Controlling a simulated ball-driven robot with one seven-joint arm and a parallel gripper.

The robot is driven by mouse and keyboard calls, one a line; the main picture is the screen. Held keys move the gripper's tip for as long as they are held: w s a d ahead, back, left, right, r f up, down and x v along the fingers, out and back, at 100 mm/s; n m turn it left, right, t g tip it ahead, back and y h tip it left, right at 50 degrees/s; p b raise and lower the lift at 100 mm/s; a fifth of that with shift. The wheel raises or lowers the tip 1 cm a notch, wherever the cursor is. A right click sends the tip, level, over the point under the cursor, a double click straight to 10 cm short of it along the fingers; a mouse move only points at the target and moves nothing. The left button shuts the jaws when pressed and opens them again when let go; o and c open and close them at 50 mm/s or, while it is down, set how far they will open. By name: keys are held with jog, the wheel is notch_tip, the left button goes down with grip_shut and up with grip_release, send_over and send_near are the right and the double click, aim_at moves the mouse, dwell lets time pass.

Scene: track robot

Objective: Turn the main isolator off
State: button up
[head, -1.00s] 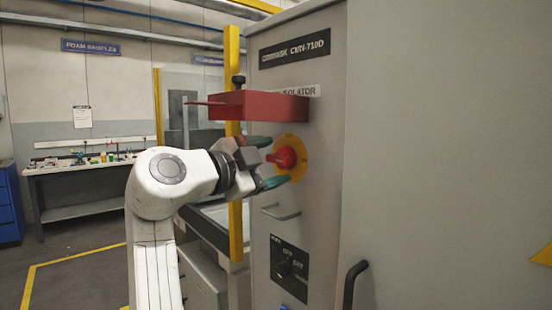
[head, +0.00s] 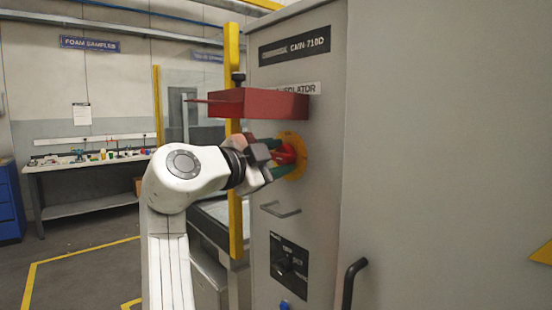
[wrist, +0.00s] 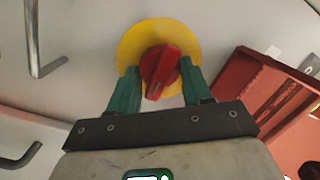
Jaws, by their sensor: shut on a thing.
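The main isolator is a red rotary knob (head: 286,153) on a round yellow plate (head: 299,166), set on the front of the grey cabinet, below a label partly reading "ISOLATOR". In the wrist view the red knob (wrist: 160,68) sits in front of the yellow plate (wrist: 130,48), its grip bar slightly tilted. My gripper (head: 284,156) is at the knob, and its green fingers (wrist: 157,80) lie on both sides of it, shut on it. The fingers hide part of the knob in the head view.
A red box-like cover (head: 258,104) juts out just above the knob. A metal handle (head: 280,210) is below it, and a black selector panel (head: 289,268) lower down. A black door handle (head: 353,283) is at lower right. A yellow post (head: 234,150) stands behind my arm.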

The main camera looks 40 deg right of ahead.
jog(key=shift+c, duration=0.8)
jog(key=n+p, duration=0.2)
jog(key=n, duration=0.1)
jog(key=n+p, duration=0.1)
jog(key=shift+r+n+y, duration=0.3)
jog(key=n+g+p, duration=0.1)
jog(key=n+p, duration=0.2)
jog(key=n, duration=0.1)
jog(key=shift+w+r, duration=0.1)
jog(key=n+p, duration=0.3)
jog(key=n, duration=0.1)
jog(key=shift+w+r+g+y+p, duration=0.1)
jog(key=shift+w+g+y+p, duration=0.05)
jog(key=shift+g+y+p, duration=0.2)
jog(key=shift+w+n+g+p, duration=0.1)
jog(key=shift+n+g+p, duration=0.35)
jog(key=shift+n+p, duration=1.1)
jog(key=shift+f+n, duration=0.2)
jog(key=shift+n, duration=0.15)
